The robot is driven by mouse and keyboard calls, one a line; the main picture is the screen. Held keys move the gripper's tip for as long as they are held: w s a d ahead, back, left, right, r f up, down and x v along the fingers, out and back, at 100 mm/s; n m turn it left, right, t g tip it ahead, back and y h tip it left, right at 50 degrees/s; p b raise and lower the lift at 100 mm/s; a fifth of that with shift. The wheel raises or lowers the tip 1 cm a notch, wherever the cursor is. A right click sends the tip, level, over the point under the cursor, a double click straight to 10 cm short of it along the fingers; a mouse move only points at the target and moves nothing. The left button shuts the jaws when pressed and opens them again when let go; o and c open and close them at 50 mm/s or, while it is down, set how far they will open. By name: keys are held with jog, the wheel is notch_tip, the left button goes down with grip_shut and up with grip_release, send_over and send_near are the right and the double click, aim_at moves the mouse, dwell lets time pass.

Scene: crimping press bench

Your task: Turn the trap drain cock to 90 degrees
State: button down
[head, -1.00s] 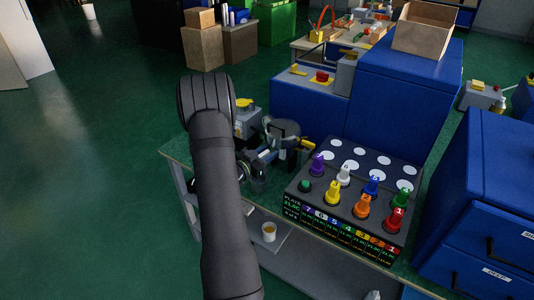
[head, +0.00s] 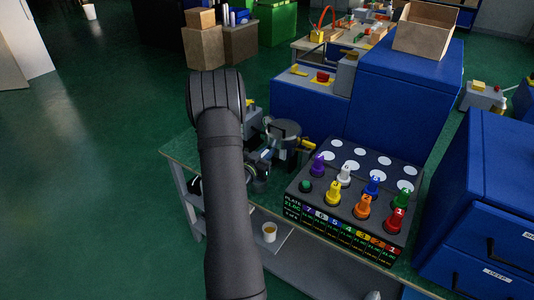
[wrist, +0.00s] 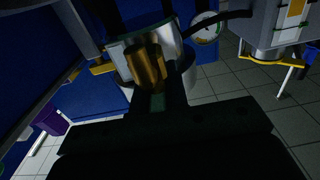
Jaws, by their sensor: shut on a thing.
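In the wrist view, a brass cylinder (wrist: 148,66), which looks like the trap drain cock, stands out from the end of a silvery cup-shaped trap body (wrist: 188,72). My gripper (wrist: 160,92) is shut on the brass part, its dark fingers reaching up to it. The fingers hide part of the cock, and its angle cannot be read. In the head view, my gripper (head: 262,160) is low beside the dark round-topped unit (head: 284,129) on the bench; the cock is hidden there.
A panel of coloured numbered knobs (head: 350,195) stands right of my gripper, with blue cabinets (head: 410,95) behind. In the wrist view, a round gauge (wrist: 205,28) and a dark hose (wrist: 232,18) are close to the trap. A white cup (head: 269,232) stands on the lower shelf.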

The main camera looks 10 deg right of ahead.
jog(key=c, duration=1.4)
grip_release()
jog(key=shift+c, duration=0.2)
jog(key=v, duration=1.7)
jog(key=shift+s+a+r, duration=0.1)
jog(key=x, duration=1.7)
